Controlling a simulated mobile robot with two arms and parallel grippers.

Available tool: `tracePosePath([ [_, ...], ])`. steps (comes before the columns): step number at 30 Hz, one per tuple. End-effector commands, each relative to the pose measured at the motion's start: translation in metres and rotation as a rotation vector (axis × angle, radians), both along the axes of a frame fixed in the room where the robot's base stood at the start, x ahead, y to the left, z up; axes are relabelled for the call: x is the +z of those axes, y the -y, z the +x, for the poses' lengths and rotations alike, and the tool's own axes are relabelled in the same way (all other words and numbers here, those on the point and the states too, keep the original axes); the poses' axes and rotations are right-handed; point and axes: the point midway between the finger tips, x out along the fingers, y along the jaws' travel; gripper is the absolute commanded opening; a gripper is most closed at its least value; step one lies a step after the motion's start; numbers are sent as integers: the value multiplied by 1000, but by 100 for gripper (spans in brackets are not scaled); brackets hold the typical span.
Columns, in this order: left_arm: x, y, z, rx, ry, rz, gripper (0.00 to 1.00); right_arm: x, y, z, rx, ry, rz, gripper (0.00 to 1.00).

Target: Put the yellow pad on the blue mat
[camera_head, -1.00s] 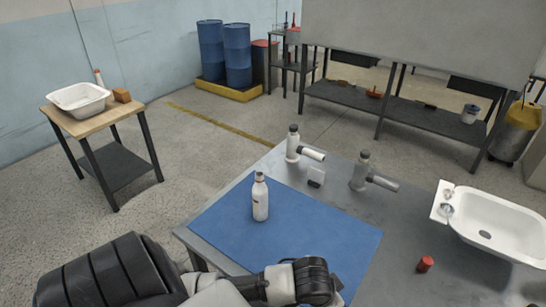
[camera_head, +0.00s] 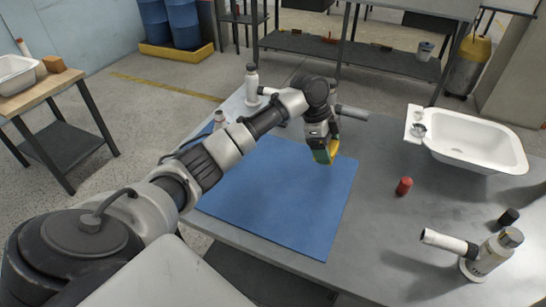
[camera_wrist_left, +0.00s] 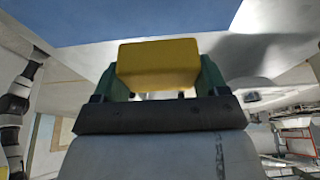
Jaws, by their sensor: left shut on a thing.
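My left gripper (camera_head: 325,151) is shut on the yellow pad (camera_head: 333,147), close to the right back part of the blue mat (camera_head: 285,200). The pad shows large between the green fingers of the left gripper (camera_wrist_left: 155,78) in the left wrist view, as a yellow block (camera_wrist_left: 158,64). The blue mat lies flat on the grey table and also fills the top of the wrist view (camera_wrist_left: 100,22). The height of the pad above the mat is hard to tell. My right gripper is not in view.
A white bottle (camera_head: 220,119) is mostly hidden behind my left arm. A red cap (camera_head: 404,186), a white sink (camera_head: 470,140) and a grey-white tool (camera_head: 485,255) stand right of the mat. A bottle-like tool (camera_head: 252,85) stands at the back edge. The mat's front is clear.

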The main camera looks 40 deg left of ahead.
Motion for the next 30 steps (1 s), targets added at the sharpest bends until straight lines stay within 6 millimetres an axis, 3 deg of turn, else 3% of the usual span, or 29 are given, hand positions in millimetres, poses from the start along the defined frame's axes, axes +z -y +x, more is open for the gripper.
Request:
tracePosePath([
  [6, -30, -37, -39, 3, -6, 5, 51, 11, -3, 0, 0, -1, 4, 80],
  [12, -52, -61, -64, 3, -3, 1, 51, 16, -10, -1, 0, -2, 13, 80],
  [19, -63, -67, -71, 2, 0, 1, 51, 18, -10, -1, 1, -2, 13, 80],
  [26, -94, -67, -71, 5, -1, 1, 51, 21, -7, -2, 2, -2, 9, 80],
  [30, -98, -68, -71, 3, 1, 2, 51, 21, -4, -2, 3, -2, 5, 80],
])
